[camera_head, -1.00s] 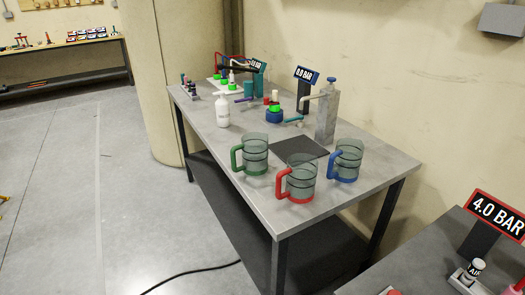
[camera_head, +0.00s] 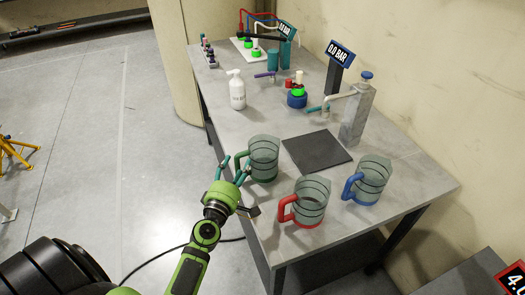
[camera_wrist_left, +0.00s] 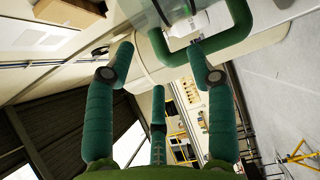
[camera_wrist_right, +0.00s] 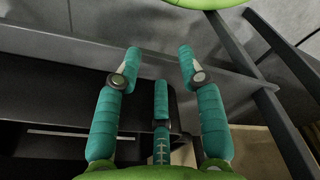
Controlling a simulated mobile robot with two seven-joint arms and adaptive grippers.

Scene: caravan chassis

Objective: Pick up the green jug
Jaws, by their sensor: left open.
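The green jug (camera_head: 264,160) is a clear ringed vessel with a green handle, upright near the table's left edge. My left gripper (camera_head: 236,168) is open at its handle side, with its fingers close to the handle. In the left wrist view the green handle (camera_wrist_left: 181,57) shows just past the spread fingertips of the left gripper (camera_wrist_left: 160,50), with part of the clear body above. I cannot tell whether a finger touches the handle. My right gripper (camera_wrist_right: 159,56) shows only in its wrist view, its fingers apart and empty.
A red-handled jug (camera_head: 311,203) and a blue-handled jug (camera_head: 371,180) stand nearby on the grey table (camera_head: 398,218). A dark mat (camera_head: 317,151), a tap post (camera_head: 357,117), a white bottle (camera_head: 237,92) and a 0.0 BAR display (camera_head: 342,55) are farther back.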

